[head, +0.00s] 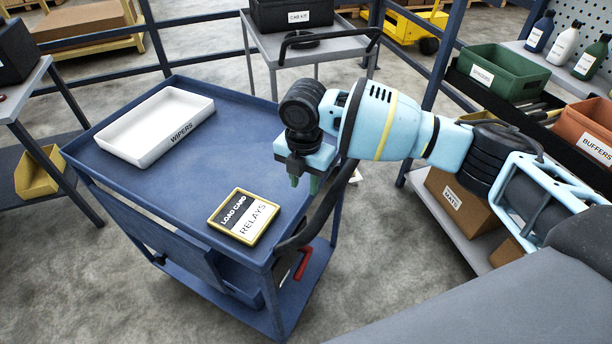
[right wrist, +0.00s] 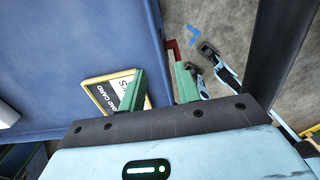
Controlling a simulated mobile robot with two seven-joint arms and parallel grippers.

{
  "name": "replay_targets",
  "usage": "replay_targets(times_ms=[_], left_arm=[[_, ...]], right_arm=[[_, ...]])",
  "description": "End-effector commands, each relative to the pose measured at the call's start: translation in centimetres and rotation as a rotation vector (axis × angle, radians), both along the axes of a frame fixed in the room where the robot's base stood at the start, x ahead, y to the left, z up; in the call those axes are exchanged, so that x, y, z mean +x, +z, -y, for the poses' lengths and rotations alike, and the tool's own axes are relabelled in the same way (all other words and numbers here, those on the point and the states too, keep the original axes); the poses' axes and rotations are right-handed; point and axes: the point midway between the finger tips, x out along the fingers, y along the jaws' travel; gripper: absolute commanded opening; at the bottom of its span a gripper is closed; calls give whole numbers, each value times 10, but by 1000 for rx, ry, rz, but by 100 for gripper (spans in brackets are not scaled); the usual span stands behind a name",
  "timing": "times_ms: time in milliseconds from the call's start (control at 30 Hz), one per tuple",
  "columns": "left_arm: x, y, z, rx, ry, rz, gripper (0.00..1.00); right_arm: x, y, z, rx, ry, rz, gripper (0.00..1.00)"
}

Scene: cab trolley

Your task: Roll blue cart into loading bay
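The blue cart (head: 240,118) stands in the middle of the head view, and its top fills the left of the right wrist view (right wrist: 70,40). On it are a white tray marked WIPERS (head: 125,147) and a yellow-framed load card marked RELAYS (head: 246,216). A black bar (head: 322,213) rises along the cart's right side, partly hidden behind my arm. My right gripper (head: 303,183) points down at the cart's right edge. Its green fingers (right wrist: 158,90) are apart, with the rim seen between them; contact is unclear. My left gripper is out of view. I cannot make out the loading bay.
A grey trolley with a CAB KIT box (head: 292,14) stands behind. A shelf rack with a green bin (head: 497,72) and an orange BUFFERS bin (head: 585,135) is at right. A bench with a yellow bin (head: 40,170) stands left. Blue rails (head: 195,17) run behind. Front-left floor is clear.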

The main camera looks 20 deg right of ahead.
Motion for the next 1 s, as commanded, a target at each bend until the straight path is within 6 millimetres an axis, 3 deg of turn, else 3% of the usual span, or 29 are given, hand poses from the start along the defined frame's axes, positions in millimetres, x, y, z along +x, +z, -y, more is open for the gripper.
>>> replay_targets(times_ms=[300,500,867,1000], left_arm=[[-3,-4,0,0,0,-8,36],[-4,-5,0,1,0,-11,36],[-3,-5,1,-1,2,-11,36],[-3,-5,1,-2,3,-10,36]], right_arm=[[-1,-47,0,-2,-1,-4,33],[-1,-65,0,-1,0,-3,33],[-1,-69,0,0,0,-1,33],[-1,-69,0,-1,0,-2,17]])
